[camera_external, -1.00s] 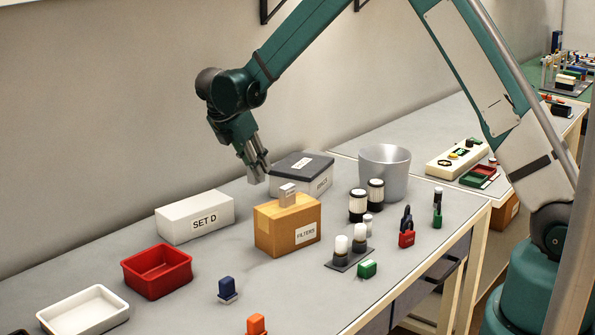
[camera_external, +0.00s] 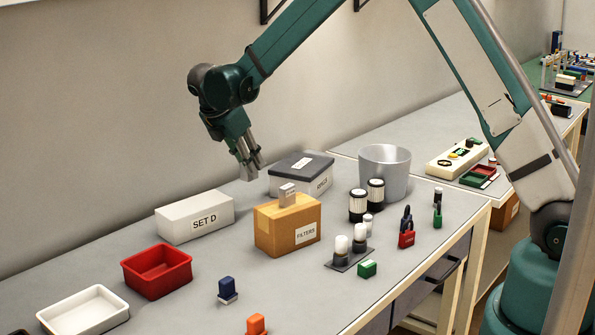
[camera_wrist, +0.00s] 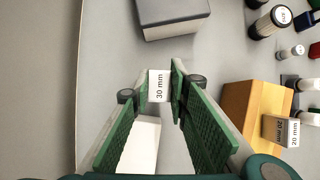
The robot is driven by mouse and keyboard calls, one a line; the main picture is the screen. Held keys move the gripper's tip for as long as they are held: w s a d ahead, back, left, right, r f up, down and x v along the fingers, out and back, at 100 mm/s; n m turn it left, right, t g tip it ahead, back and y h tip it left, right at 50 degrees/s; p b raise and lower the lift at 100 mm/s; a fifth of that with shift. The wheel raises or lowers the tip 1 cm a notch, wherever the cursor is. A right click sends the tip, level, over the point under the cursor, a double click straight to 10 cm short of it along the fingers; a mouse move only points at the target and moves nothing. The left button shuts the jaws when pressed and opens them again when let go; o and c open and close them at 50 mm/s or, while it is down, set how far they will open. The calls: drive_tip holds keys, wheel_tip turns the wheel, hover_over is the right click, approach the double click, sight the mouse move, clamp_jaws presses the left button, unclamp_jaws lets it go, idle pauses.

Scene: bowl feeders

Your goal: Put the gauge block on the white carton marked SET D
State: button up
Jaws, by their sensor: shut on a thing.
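My gripper (camera_external: 249,171) hangs above the bench, between the white carton and the dark-lidded box. In the wrist view my gripper (camera_wrist: 158,88) is shut on a small pale gauge block (camera_wrist: 158,86) marked 30 mm, held at the fingertips. The white carton (camera_external: 194,218) marked SET D stands to the lower left of the gripper; its visible top is bare. Part of the carton (camera_wrist: 141,147) shows between the fingers in the wrist view. Another grey block (camera_external: 287,195), marked 20 mm in the wrist view (camera_wrist: 281,130), sits on the brown FILTERS carton (camera_external: 286,228).
The dark-lidded box (camera_external: 301,167) stands behind the FILTERS carton, near a grey bucket (camera_external: 384,172). A red bin (camera_external: 157,271) and a white tray (camera_external: 83,311) lie in front of the white carton. Black-and-white cylinders (camera_external: 358,205) stand right of the FILTERS carton.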

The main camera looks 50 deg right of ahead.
drive_tip(key=w+a+r, duration=0.2)
drive_tip(key=a+r, duration=0.1)
drive_tip(key=a, duration=0.5)
drive_tip(key=w+a+r+p, duration=0.1)
drive_tip(key=w+a+r, duration=0.2)
drive_tip(key=a, duration=0.5)
drive_tip(key=shift+a+r, duration=0.15)
drive_tip(key=shift+r, duration=0.4)
approach(202, 200)
drive_tip(key=shift+d+p, duration=0.3)
drive_tip(key=shift+d, duration=0.7)
drive_tip(key=shift+f, duration=1.8)
drive_tip(key=shift+f, duration=0.15)
drive_tip(key=o, duration=0.9)
drive_tip(key=shift+s, duration=0.1)
